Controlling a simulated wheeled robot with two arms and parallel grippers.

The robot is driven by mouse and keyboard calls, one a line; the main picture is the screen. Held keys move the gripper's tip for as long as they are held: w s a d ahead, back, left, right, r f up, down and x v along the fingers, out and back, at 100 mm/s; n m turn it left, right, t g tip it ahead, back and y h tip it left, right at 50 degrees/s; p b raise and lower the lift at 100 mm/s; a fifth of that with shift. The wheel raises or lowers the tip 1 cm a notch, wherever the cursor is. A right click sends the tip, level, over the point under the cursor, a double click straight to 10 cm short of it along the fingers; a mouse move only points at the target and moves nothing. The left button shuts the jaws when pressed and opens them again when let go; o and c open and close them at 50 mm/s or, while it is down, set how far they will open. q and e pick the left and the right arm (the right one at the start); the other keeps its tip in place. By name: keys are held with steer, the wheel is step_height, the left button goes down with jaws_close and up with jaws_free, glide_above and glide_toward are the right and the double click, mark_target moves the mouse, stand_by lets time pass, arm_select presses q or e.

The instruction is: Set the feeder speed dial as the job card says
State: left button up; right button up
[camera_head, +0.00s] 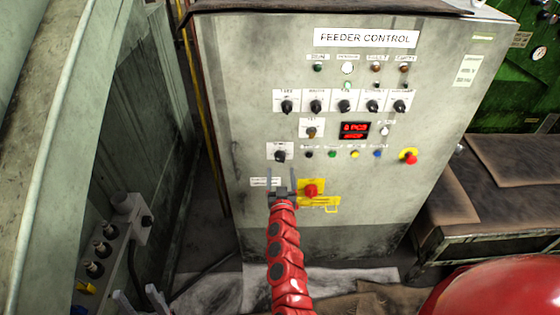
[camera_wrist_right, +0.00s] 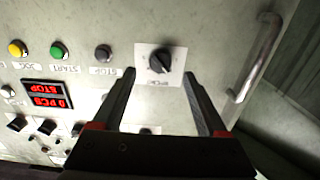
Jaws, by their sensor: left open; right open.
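The feeder control cabinet (camera_head: 250,100) faces me in the head view. A single black dial (camera_head: 280,155) on a white plate sits at its lower left. In the right wrist view the dial (camera_wrist_right: 160,62) appears upside down, its label too blurred to read. My right gripper (camera_head: 280,172) is open. Its fingers (camera_wrist_right: 160,76) point at the panel, one either side of the dial and just short of it in the picture; contact cannot be told. My left gripper (camera_head: 138,297) is open and empty at the bottom left. A small printed sheet (camera_head: 468,70) at upper right is unreadable; I cannot tell whether it is the job card.
A metal handle (camera_wrist_right: 258,55) is beside the dial.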

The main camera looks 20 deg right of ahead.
mark_target(280, 161)
steer(key=x, duration=0.4)
steer(key=shift+w, duration=0.4)
steer(key=shift+w+d, duration=0.2)
steer(key=shift+w, duration=0.25)
steer(key=shift+c, duration=0.2)
jaws_close()
